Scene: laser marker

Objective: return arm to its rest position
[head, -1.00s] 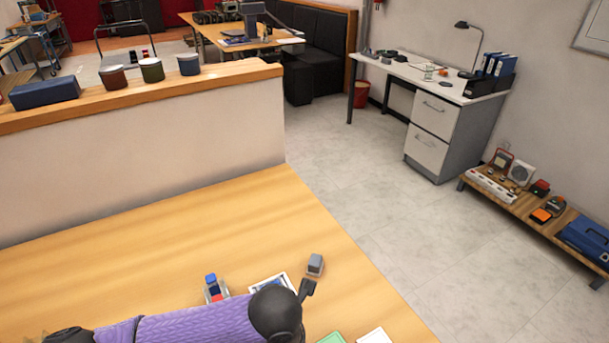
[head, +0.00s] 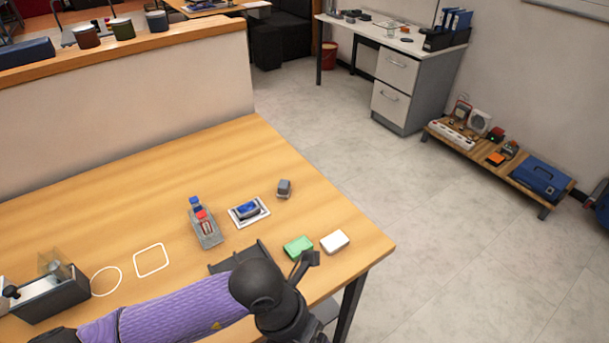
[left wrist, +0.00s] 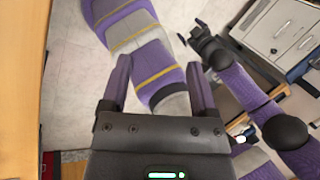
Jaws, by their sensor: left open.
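My left arm, with its purple sleeve (head: 165,313) and black joint (head: 257,284), crosses the bottom of the head view, in front of the table's near part.
The wooden table (head: 120,205) bears a bottle carrier (head: 208,232), a framed pad (head: 262,206), a grey block (head: 284,188), green (head: 298,246) and white (head: 335,241) blocks, and a dark box (head: 50,298) at left. A table edge (left wrist: 22,90) shows at left in the wrist view.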

